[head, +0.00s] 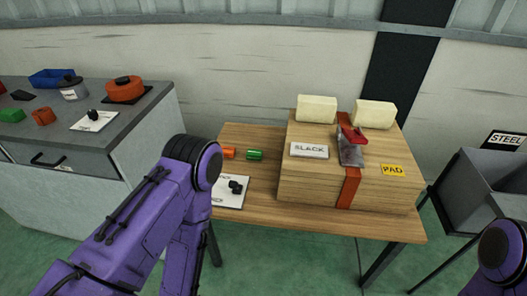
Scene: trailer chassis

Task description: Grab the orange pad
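A wooden block (310,180) carries an orange strap (348,187) with a red-handled buckle, a white SLACK card (309,150) and a yellow-orange PAD label (393,169). I cannot tell for sure which orange thing is the pad. My purple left arm rises from the lower left and my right arm shows at the lower right corner; neither gripper is visible.
Two cream blocks (316,109) stand on top of the wooden block. A white card with a black knob (235,186) lies on the table. A grey bench (150,130) at left holds a red-orange reel (125,90) and other parts. A grey STEEL bin (485,185) stands right.

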